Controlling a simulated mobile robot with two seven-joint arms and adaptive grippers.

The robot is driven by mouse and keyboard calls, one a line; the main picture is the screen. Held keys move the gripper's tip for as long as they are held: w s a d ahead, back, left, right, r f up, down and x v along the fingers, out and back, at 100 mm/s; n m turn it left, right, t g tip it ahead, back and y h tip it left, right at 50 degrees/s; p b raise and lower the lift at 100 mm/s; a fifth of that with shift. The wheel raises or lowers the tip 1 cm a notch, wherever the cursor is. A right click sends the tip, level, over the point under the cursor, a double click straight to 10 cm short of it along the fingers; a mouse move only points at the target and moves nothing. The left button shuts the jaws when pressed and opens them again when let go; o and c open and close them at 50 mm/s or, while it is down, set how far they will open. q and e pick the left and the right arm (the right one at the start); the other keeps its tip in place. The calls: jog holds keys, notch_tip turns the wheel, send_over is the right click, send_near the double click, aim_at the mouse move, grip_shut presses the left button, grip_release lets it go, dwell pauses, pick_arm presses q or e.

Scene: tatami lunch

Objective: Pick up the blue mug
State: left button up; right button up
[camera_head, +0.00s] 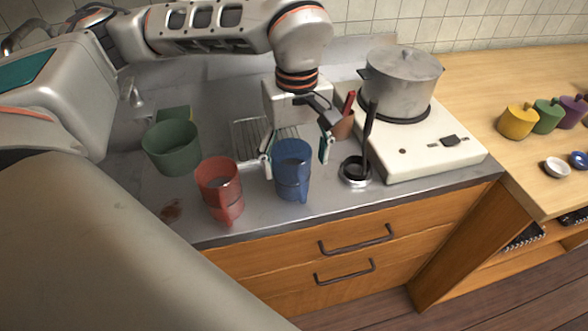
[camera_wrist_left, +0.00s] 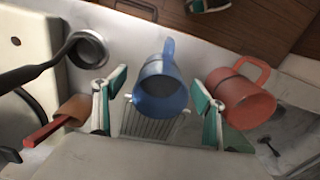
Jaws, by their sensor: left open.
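The blue mug (camera_head: 293,170) stands upright on the metal counter near its front edge, with its handle toward the front. My left gripper (camera_head: 297,152) is open behind and around it, one finger at each side of the mug. In the left wrist view the blue mug (camera_wrist_left: 161,92) shows between the two spread fingertips of my left gripper (camera_wrist_left: 160,100), with gaps at both sides. I cannot tell how deep the mug sits between the fingers. My right gripper is not in view.
A red mug (camera_head: 219,188) stands close left of the blue mug; it also shows in the left wrist view (camera_wrist_left: 241,98). A green pot (camera_head: 171,147) is farther left. A ladle in a holder (camera_head: 355,171) and a stove (camera_head: 436,151) with a steel pot (camera_head: 402,80) are right.

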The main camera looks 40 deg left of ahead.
aim_at(293, 180)
pick_arm(q)
notch_tip(293, 180, down, 2)
jog(key=shift+f, duration=0.1)
jog(key=f, duration=0.4)
jog(key=shift+a+f+b, duration=0.1)
jog(key=shift+a+b, duration=0.25)
jog(key=shift+a, duration=0.05)
jog(key=shift+f, duration=0.2)
jog(key=c, duration=1.1)
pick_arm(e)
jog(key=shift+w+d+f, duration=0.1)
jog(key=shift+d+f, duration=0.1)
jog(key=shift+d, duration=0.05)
